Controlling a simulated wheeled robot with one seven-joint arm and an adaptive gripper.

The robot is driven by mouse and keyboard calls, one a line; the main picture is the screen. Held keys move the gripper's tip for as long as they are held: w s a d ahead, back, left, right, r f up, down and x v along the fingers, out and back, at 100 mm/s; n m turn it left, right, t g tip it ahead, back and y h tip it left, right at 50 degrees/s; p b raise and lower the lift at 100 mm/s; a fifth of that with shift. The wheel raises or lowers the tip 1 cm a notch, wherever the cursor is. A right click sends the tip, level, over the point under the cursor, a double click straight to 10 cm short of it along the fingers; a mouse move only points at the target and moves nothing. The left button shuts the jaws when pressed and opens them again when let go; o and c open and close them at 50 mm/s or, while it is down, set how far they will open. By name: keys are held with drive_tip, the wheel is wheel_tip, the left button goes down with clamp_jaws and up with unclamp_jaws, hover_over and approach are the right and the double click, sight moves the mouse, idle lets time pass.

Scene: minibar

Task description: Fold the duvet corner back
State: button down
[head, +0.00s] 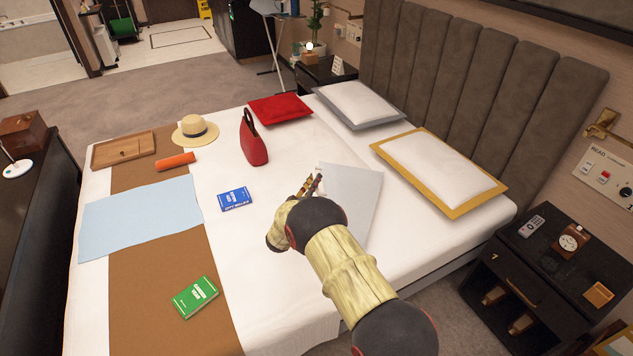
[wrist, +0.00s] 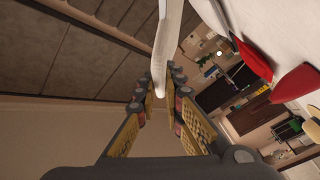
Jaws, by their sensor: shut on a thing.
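The white duvet (head: 290,150) covers the bed. Its corner flap (head: 352,198) is a pale grey-white panel beside my gripper, on the near side of the bed below the pillows. My gripper (head: 312,186) is over the bed at the flap's left edge, partly hidden by my arm. In the wrist view the white duvet edge (wrist: 165,45) runs down between the fingertips of my gripper (wrist: 160,92), which is shut on it. My arm hides part of the flap's lower end.
Two pillows (head: 440,168) lie by the headboard (head: 480,80). A red handbag (head: 253,145), blue book (head: 234,199), green book (head: 195,297), hat (head: 195,130) and light blue cloth (head: 140,217) lie on the bed. A dark nightstand (head: 535,265) stands at right.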

drive_tip(key=c, duration=2)
unclamp_jaws()
drive_tip(key=shift+o, duration=0.5)
drive_tip(key=v, duration=1.2)
drive_tip(key=shift+c, duration=0.3)
